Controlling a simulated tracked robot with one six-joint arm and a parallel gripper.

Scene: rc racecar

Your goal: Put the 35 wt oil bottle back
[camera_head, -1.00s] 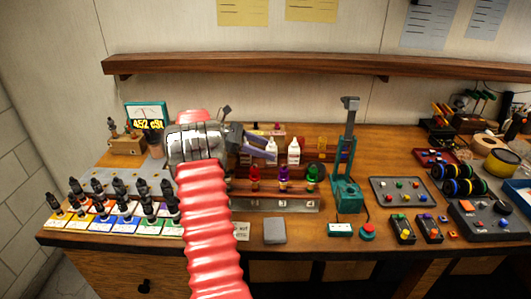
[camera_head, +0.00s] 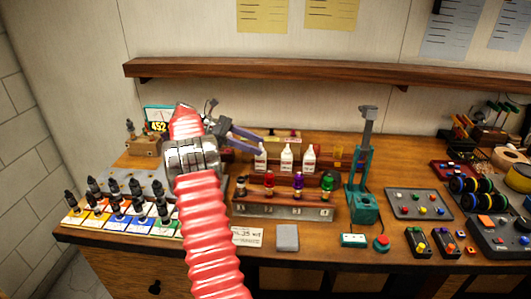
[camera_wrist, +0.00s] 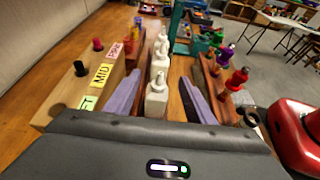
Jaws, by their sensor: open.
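Three white bottles stand upright in the back row of the wooden rack: a left one (camera_head: 261,158), a middle one (camera_head: 286,159) and a right one (camera_head: 309,159). Their labels are too small to read, so I cannot tell which is 35 wt. My gripper (camera_head: 246,134) is open and empty, just left of and above the left white bottle. In the wrist view its two purple-grey fingers (camera_wrist: 158,92) are spread, with the nearest white bottle (camera_wrist: 156,100) showing between them, apart from both. A small card (camera_head: 247,236), apparently reading 35 WT, lies before the rack.
A teal press (camera_head: 363,205) stands right of the rack. A wooden block with labels (camera_wrist: 88,88) lies left in the wrist view.

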